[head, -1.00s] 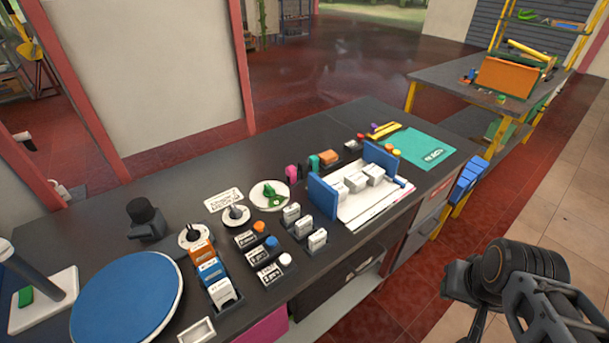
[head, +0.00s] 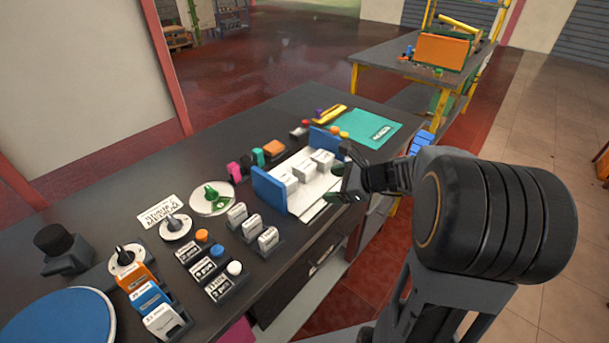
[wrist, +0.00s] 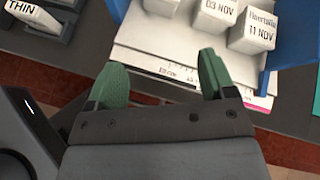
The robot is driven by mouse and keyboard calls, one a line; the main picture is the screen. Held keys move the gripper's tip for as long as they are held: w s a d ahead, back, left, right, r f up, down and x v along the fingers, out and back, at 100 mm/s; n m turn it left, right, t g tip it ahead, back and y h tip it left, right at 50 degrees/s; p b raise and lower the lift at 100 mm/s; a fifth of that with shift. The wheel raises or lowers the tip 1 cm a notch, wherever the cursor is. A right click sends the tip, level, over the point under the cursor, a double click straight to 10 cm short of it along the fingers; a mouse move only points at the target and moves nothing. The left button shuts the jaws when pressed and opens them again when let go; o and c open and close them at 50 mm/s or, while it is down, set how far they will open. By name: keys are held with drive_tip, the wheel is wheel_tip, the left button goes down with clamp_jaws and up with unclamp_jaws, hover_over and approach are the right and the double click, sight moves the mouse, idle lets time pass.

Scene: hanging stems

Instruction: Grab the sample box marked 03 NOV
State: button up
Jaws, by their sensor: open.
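The white sample box marked 03 NOV (wrist: 217,14) shows at the top of the wrist view, its upper part cut off by the frame. It is the middle of three white boxes on a white tray (wrist: 150,42) between two blue upright ends; in the head view it is the middle box (head: 305,171), its mark too small to read. The box marked 11 NOV (wrist: 254,33) stands right of it. My gripper (wrist: 164,72) is open and empty, its green fingers apart over the tray's front edge. In the head view my gripper (head: 342,184) is right of the boxes.
The blue left end (head: 269,190) and blue right end (head: 325,141) flank the boxes closely. Small labelled boxes (head: 237,215) and knobs stand to the left on the dark counter. A teal mat (head: 362,129) lies beyond to the right.

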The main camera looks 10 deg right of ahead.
drive_tip(key=w+d+m+t, duration=0.1)
drive_tip(key=w+d+f+m+t, duration=0.1)
drive_tip(key=d+m, duration=0.1)
drive_tip(key=w+d+m, duration=0.1)
drive_tip(key=m, duration=0.1)
drive_tip(key=shift+w+d+f+t, duration=0.15)
drive_tip(key=shift+w+d+t, duration=0.15)
drive_tip(key=shift+t, duration=0.1)
approach(312, 170)
drive_tip(key=shift+m, duration=0.3)
drive_tip(key=x, duration=0.4)
drive_tip(key=shift+s+a+f+b, duration=0.1)
drive_tip(key=shift+s+a+b, duration=0.05)
drive_tip(key=shift+b, duration=0.2)
drive_tip(key=shift+t, duration=0.3)
drive_tip(key=shift+x, duration=3)
drive_tip(key=c, duration=0.7)
